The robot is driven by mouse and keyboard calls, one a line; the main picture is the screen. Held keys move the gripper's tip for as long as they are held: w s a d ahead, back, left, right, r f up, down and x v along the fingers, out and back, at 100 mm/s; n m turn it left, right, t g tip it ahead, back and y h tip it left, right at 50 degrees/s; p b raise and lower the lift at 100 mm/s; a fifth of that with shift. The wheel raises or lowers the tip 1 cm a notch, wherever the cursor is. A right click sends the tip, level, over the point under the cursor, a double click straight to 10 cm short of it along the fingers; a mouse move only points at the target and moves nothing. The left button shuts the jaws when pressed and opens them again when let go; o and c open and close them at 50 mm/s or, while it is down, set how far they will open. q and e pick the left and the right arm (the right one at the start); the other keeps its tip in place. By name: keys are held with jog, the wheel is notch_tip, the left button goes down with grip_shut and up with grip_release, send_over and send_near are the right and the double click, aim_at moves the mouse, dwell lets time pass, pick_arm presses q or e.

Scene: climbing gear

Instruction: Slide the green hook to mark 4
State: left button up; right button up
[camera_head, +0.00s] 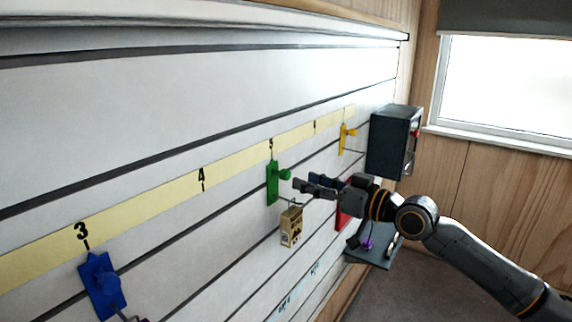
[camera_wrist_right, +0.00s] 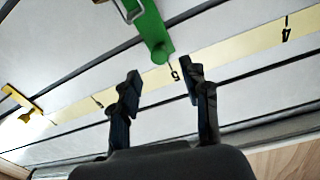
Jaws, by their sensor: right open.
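The green hook (camera_head: 272,184) sits on the slatted white wall just under mark 5 (camera_head: 271,143) of the yellow number strip. A small tan box-shaped item (camera_head: 291,227) hangs from it. Mark 4 (camera_head: 202,178) is further left on the strip. My right gripper (camera_head: 308,185) is open and empty, just right of the green hook and apart from it. In the right wrist view the green hook (camera_wrist_right: 150,32) lies ahead of the open fingers (camera_wrist_right: 162,76), its rounded end near mark 5; mark 4 (camera_wrist_right: 286,30) is at the upper right. My left gripper is not in view.
A blue hook (camera_head: 104,287) sits under mark 3 at the lower left. A yellow hook (camera_head: 342,139), a red piece (camera_head: 342,215) partly behind my arm, and a dark box (camera_head: 394,142) are further right. The wall between the blue and green hooks is clear.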

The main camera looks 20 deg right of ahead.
aim_at(289, 175)
jog(key=p+x, duration=0.2)
jog(key=x, duration=0.4)
jog(key=shift+r, duration=0.1)
jog(key=shift+w+a, duration=0.35)
jog(key=shift+w, duration=0.2)
grip_shut()
